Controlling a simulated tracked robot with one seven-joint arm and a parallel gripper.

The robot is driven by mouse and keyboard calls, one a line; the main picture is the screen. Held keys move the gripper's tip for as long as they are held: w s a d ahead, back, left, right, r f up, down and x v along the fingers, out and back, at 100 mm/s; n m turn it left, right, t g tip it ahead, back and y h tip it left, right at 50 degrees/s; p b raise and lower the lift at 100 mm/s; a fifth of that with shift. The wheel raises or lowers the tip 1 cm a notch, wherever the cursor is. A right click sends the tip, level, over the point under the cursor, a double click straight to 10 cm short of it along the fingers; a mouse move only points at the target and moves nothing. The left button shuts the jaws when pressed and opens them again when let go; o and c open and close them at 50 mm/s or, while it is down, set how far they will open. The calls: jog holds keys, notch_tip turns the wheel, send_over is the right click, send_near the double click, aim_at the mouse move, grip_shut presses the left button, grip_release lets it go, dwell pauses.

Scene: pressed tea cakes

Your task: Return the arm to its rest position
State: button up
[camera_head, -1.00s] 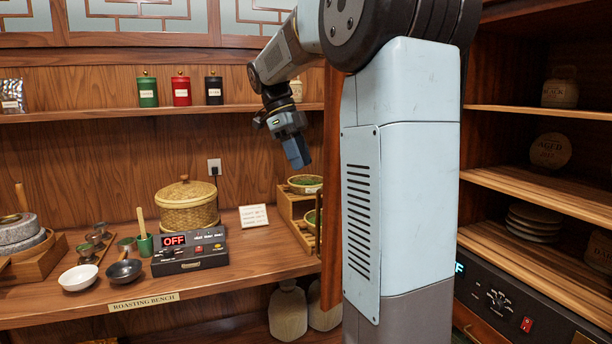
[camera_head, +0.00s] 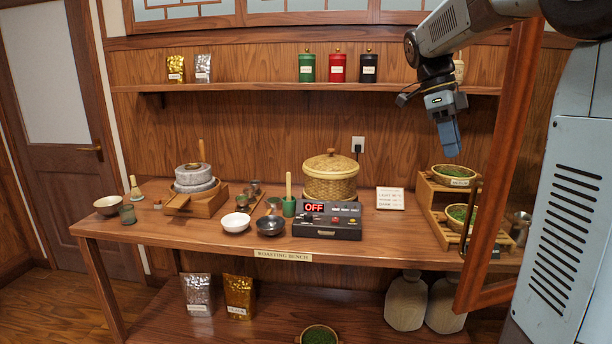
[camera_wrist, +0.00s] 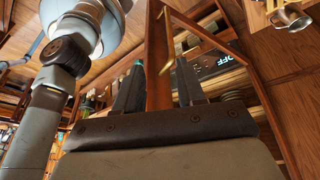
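My arm (camera_head: 470,20) reaches in from the upper right of the head view, bent, with its end hanging down. My gripper (camera_head: 447,140) points downward in the air in front of the back wall, above the stepped wooden stand. In the wrist view my gripper (camera_wrist: 158,88) shows two dark fingers standing apart, with nothing held between them. A wooden door edge with a brass handle (camera_wrist: 168,45) shows beyond the fingers, apart from them.
An open wooden-framed door (camera_head: 497,190) stands close to my arm at the right. The roasting bench (camera_head: 150,217) carries a basket (camera_head: 330,178), a control box (camera_head: 326,222), bowls and a stone mill (camera_head: 194,180). A shelf with canisters (camera_head: 338,68) runs behind. Floor at lower left is free.

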jog(key=s+a+f+n+t+y, duration=0.1)
jog(key=s+a+f+n+t, duration=0.3)
jog(key=s+n, duration=0.5)
jog(key=s+a+f+n+t+y, duration=0.1)
jog(key=s+a+f+n+t, duration=0.3)
jog(key=s+n, duration=0.6)
notch_tip(320, 180, down, 3)
jog(key=a+n, duration=0.2)
jog(key=n, duration=0.4)
jog(key=shift+n+y, duration=0.3)
jog(key=shift+y, duration=0.1)
jog(key=shift+s+r, duration=0.1)
